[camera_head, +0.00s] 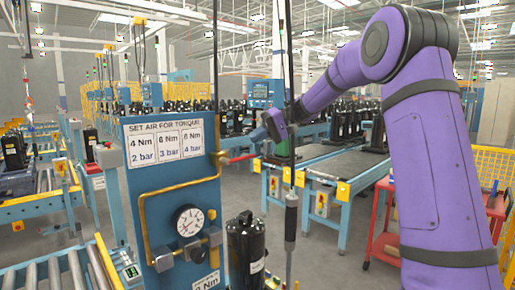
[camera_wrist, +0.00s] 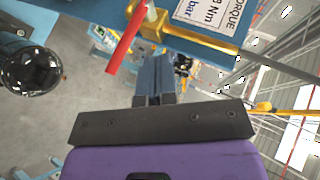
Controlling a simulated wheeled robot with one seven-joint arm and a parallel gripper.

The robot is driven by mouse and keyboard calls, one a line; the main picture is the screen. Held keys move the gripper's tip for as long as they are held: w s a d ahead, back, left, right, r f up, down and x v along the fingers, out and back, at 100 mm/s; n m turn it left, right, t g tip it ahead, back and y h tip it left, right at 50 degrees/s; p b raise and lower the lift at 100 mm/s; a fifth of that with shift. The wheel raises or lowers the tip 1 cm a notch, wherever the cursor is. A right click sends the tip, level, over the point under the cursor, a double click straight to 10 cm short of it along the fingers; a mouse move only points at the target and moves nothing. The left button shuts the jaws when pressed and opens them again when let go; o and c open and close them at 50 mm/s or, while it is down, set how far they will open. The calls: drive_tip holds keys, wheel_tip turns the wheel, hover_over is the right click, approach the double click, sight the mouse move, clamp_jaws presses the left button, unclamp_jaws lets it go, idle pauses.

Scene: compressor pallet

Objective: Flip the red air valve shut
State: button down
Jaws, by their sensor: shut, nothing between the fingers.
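The red air valve lever (camera_head: 240,157) sticks out to the right from the brass pipe at the right edge of the blue panel (camera_head: 150,205). In the wrist view the red lever (camera_wrist: 126,42) slants down and left from the brass valve body (camera_wrist: 152,22). My gripper (camera_head: 257,134) is shut and empty, just above and right of the lever in the head view. In the wrist view my gripper (camera_wrist: 155,62) has its closed fingers to the right of the lever's free end. A small gap shows there; depth between them is hard to judge.
The panel carries torque sheets (camera_head: 166,145) and a pressure gauge (camera_head: 189,221). A black compressor (camera_head: 246,250) stands below, and it also shows in the wrist view (camera_wrist: 30,68). A hanging tool (camera_head: 290,220) is right of it. A roller conveyor (camera_head: 60,275) lies at lower left.

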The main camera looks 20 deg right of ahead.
drive_tip(key=f+v, duration=0.1)
drive_tip(key=v, duration=0.7)
drive_tip(key=shift+d+r, duration=0.2)
drive_tip(key=shift+d, duration=0.4)
drive_tip(key=s+a+f+h, duration=0.1)
drive_tip(key=s+a+h, duration=0.2)
drive_tip(key=s+a, duration=0.45)
drive_tip(key=s+a+h, duration=0.4)
drive_tip(key=s, duration=0.7)
drive_tip(key=s+f+t+h, duration=0.1)
drive_tip(key=s+f, duration=0.3)
drive_tip(key=s, duration=0.5)
drive_tip(key=s+f+t+h, duration=0.1)
drive_tip(key=s+f+h, duration=0.3)
drive_tip(key=s, duration=0.6)
drive_tip(key=shift+s+f, duration=0.25)
drive_tip(key=shift+f, duration=0.25)
